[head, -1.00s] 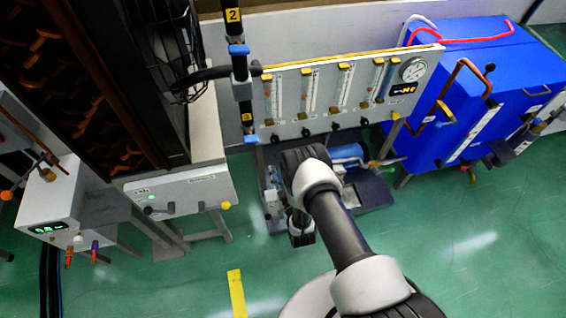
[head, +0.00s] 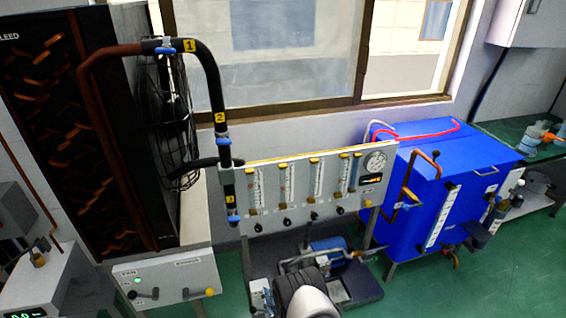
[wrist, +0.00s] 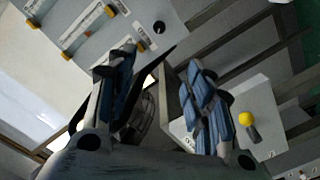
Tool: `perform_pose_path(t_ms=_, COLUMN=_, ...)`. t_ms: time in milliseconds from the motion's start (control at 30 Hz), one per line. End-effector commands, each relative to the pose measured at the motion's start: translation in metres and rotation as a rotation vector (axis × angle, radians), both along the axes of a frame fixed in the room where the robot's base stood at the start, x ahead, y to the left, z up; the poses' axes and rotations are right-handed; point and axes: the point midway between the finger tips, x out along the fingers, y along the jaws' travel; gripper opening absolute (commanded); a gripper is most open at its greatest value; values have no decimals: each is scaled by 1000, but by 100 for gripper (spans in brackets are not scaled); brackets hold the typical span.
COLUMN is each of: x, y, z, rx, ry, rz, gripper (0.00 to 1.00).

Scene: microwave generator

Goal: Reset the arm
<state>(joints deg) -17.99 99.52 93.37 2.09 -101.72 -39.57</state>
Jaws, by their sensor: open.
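My gripper (wrist: 160,68) shows in the wrist view with its two blue-padded fingers apart and nothing between them. In the head view only a dark joint and white link of my arm show at the bottom middle, in front of the flowmeter panel (head: 270,218). The gripper itself is hidden there. In the wrist view the flowmeter panel (wrist: 95,75) lies tilted at the upper left, beyond the left finger. A yellow knob (wrist: 246,118) on a pale box is right of the right finger, apart from it.
A blue tank (head: 410,205) stands right of the panel. A black pipe (head: 210,75) with blue valves rises at its left, beside a fan (head: 165,120). A control box (head: 165,280) is at the lower left. Green floor (head: 520,265) is clear at right.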

Motion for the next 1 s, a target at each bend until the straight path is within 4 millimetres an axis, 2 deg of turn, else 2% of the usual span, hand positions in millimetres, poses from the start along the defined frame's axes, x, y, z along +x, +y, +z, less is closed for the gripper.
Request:
perform_pose_path(t_ms=33, x=17, y=2, z=17, rx=12, ry=-2, rz=-6, gripper=48)
perform_pose_path(t_ms=167, x=38, y=3, z=34, rx=24, ry=44, rz=-16, gripper=48)
perform_pose_path(t_ms=367, x=73, y=1, z=72, rx=50, ry=121, rz=-38, gripper=48)
perform_pose_path(t_ms=467, x=91, y=-2, z=99, rx=68, ry=170, rz=-53, gripper=48)
perform_pose_path(t_ms=633, x=118, y=-14, z=167, rx=112, ry=287, rz=-95, gripper=48)
perform_pose_path(t_ms=733, x=123, y=-26, z=210, rx=139, ry=367, rz=-125, gripper=48)
perform_pose_path(t_ms=833, x=117, y=-39, z=253, rx=169, ry=444, rz=-156, gripper=48)
perform_pose_path(t_ms=1000, x=86, y=-64, z=320, rx=219, ry=575, rz=-218, gripper=48)
